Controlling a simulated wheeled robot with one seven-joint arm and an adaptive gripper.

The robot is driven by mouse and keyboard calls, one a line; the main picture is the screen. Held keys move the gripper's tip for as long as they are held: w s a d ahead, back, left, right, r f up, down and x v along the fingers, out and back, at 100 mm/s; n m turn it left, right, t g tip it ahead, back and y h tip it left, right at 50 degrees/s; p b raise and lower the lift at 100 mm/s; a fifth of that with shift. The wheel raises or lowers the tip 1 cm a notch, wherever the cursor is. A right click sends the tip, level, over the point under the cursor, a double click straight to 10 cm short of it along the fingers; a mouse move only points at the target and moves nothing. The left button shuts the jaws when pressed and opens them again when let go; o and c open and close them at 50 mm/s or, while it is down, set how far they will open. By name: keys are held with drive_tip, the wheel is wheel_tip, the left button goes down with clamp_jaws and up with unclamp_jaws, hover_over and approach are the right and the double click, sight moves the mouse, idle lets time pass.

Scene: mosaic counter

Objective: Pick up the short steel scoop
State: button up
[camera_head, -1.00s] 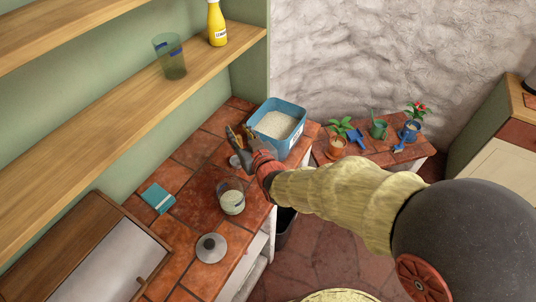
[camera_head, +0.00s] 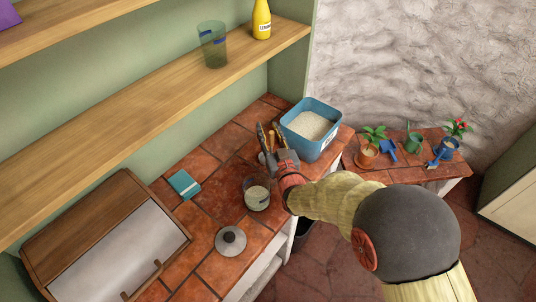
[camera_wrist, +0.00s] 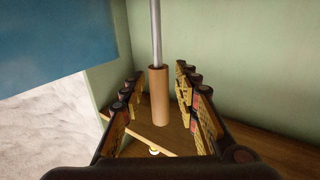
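In the wrist view a scoop (camera_wrist: 158,95) with a wooden handle and a thin steel shaft stands between the two fingers of my gripper (camera_wrist: 158,100). The fingers are spread, with a gap showing on each side of the handle. The shaft runs out of the top of the picture, so the scoop's bowl is not visible and I cannot judge its length. In the head view my gripper (camera_head: 271,136) is over the counter beside the blue tub, with thin brownish shapes between its fingers, too small to tell apart.
A blue tub (camera_head: 333,146) of white grains stands right of my gripper. A glass jar (camera_head: 257,196) with pale contents, a round lid (camera_head: 230,240) and a teal book (camera_head: 184,184) are on the tiled counter. A shelf (camera_head: 180,85) with a tumbler and yellow bottle overhangs the back.

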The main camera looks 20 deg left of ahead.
drive_tip(key=shift+w+a, duration=0.3)
drive_tip(key=shift+w, duration=0.2)
drive_tip(key=shift+c, duration=0.4)
clamp_jaws()
